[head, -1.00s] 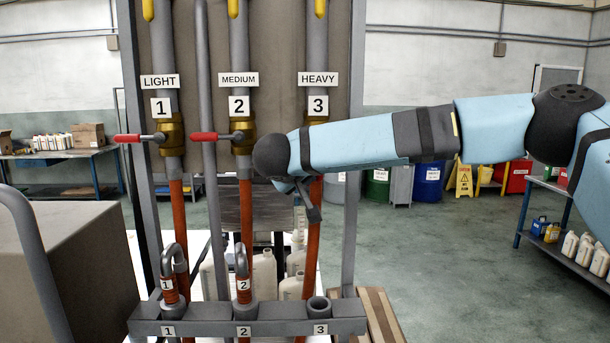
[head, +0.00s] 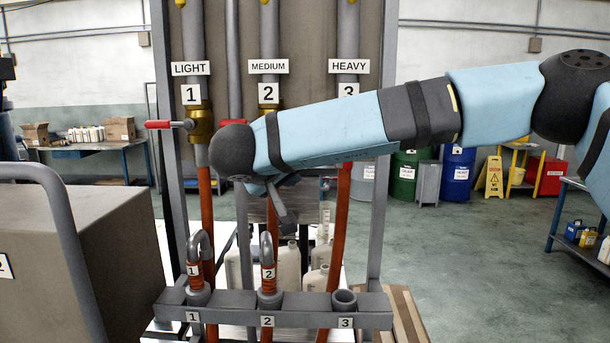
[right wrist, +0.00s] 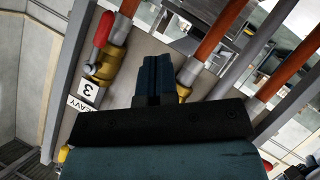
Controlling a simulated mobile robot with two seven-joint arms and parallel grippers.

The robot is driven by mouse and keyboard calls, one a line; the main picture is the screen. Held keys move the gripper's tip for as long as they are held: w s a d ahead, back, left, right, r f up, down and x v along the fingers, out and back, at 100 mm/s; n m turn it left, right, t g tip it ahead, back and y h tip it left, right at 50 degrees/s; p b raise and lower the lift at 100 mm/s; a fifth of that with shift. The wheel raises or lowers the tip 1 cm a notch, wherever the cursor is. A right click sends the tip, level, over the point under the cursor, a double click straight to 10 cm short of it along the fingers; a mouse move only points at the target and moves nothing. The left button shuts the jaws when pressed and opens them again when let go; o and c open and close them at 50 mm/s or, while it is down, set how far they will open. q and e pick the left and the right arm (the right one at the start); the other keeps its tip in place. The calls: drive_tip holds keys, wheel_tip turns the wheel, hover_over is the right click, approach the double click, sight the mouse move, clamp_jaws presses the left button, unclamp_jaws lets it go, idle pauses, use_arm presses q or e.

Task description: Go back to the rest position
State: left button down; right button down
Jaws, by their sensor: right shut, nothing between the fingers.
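My right arm (head: 350,125) reaches in from the right, across the pipes labelled MEDIUM (head: 268,67) and HEAVY (head: 348,67). My right gripper (right wrist: 157,65) is shut and empty in the right wrist view. It appears in front of the grey panel, near the brass valve 3 (right wrist: 108,65) with its red handle (right wrist: 103,30), apart from both. In the head view the arm hides valves 2 and 3. My left gripper is not in view.
Valve 1 (head: 200,125) has a red handle (head: 158,124) pointing left. Nozzles 1 (head: 195,255) and 2 (head: 267,255) stand in the grey rack (head: 305,300); holder 3 (head: 344,300) is empty. A grey box (head: 80,250) stands left. The floor (head: 470,270) at right is open.

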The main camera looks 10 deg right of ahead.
drive_tip(key=shift+s+a, duration=0.2)
drive_tip(key=shift+a, duration=0.2)
